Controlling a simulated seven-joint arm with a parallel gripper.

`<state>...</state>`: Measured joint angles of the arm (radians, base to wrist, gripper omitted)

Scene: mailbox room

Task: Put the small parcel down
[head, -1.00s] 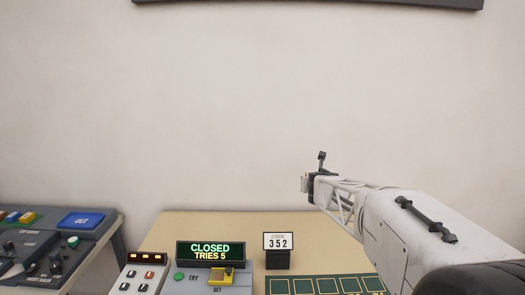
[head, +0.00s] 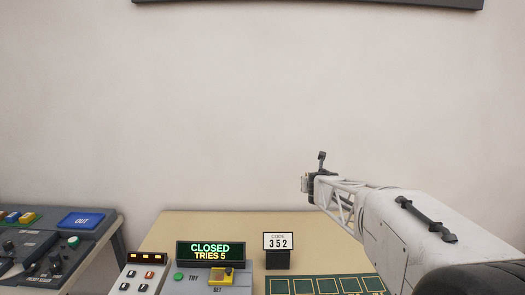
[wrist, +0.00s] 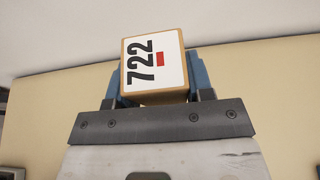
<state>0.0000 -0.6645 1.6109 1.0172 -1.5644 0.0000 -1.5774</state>
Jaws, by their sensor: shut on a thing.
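The small parcel (wrist: 173,92) is a tan box with a white label that reads 722 and carries a red mark. In the wrist view it sits between the two blue fingers of my gripper (wrist: 160,80), which is shut on it. The beige table (wrist: 50,110) lies behind the parcel in that view. In the head view my arm reaches in from the right, and its end is up in front of the wall, above the table (head: 200,225). The parcel cannot be made out in the head view.
The table holds a display reading CLOSED, TRIES 5 (head: 210,251), a code sign reading 352 (head: 278,241), a keypad (head: 140,280) and a green mat with marked squares (head: 328,286). A grey console with a blue OUT tray (head: 81,221) stands at left. The table's back strip looks clear.

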